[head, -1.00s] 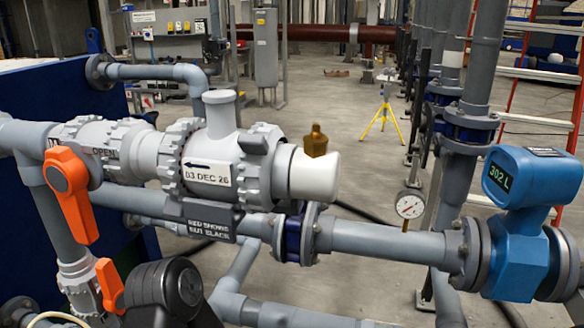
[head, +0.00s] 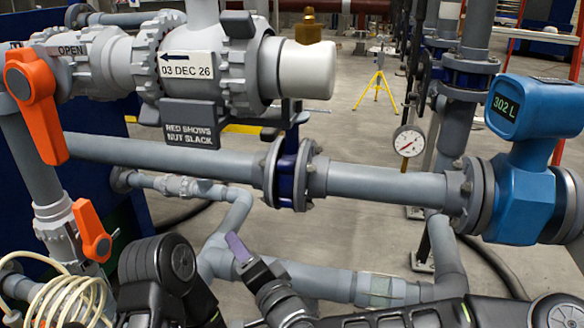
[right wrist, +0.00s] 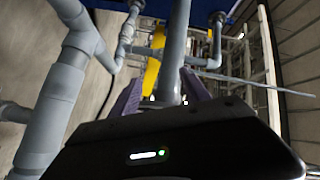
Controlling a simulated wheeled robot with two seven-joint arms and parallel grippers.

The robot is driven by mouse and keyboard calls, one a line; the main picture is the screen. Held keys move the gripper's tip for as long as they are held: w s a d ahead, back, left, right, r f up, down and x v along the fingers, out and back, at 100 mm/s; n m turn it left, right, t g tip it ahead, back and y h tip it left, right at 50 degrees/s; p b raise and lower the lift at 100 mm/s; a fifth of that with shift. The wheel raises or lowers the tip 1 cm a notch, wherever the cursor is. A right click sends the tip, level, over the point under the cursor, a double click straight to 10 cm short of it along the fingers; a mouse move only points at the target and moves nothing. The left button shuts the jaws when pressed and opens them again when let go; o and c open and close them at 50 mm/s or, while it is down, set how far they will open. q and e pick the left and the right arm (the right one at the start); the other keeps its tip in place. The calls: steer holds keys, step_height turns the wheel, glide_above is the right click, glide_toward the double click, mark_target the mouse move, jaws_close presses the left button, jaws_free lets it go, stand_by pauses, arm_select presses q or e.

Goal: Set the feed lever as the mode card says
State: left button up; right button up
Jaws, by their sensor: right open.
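A large orange lever (head: 36,105) hangs downward, slightly tilted, on the grey valve at the left of the head view; the word OPEN shows beside it. A smaller orange lever (head: 91,231) sits on a lower valve. I cannot tell which is the feed lever, and I see no readable mode card. My right gripper (head: 240,250) is low in the middle of the head view, apart from both levers. In the right wrist view its purple fingers (right wrist: 162,92) are spread, with nothing visibly held. My left gripper is not in view; only black arm links show at lower left.
A date tag (head: 187,65) and a plate about red showing nut slack (head: 192,131) are on the upper pipework. A horizontal pipe (head: 390,187) leads to a blue meter (head: 535,108) reading 302 L. A coiled pale hose (head: 62,300) is at lower left.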

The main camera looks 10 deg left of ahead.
step_height(320, 180, up, 12)
steer(key=w+d+m+t+h+b, duration=0.1)
steer(key=w+d+m+t+b, duration=0.1)
steer(key=d+m+t, duration=0.15)
steer(key=m+t+h+b, duration=0.2)
steer(key=m+t, duration=0.1)
steer(key=m, duration=0.2)
glide_toward(272, 130)
steer(key=w, duration=0.2)
steer(key=w+a+f, duration=0.1)
steer(key=shift+w, duration=0.1)
arm_select(q)
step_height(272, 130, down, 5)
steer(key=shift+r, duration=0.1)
steer(key=shift+p, duration=0.35)
arm_select(e)
steer(key=shift+w+a+r, duration=0.1)
steer(key=shift+a, duration=0.05)
steer(key=shift+w+a+r, duration=0.1)
steer(key=shift+w+r, duration=0.05)
steer(key=shift+w, duration=0.1)
steer(key=p+x, duration=0.4)
steer(key=x, duration=0.3)
steer(key=shift+w+a+r, duration=0.1)
steer(key=shift+w, duration=0.2)
steer(key=shift+w+a, duration=0.15)
steer(key=shift+w, duration=0.1)
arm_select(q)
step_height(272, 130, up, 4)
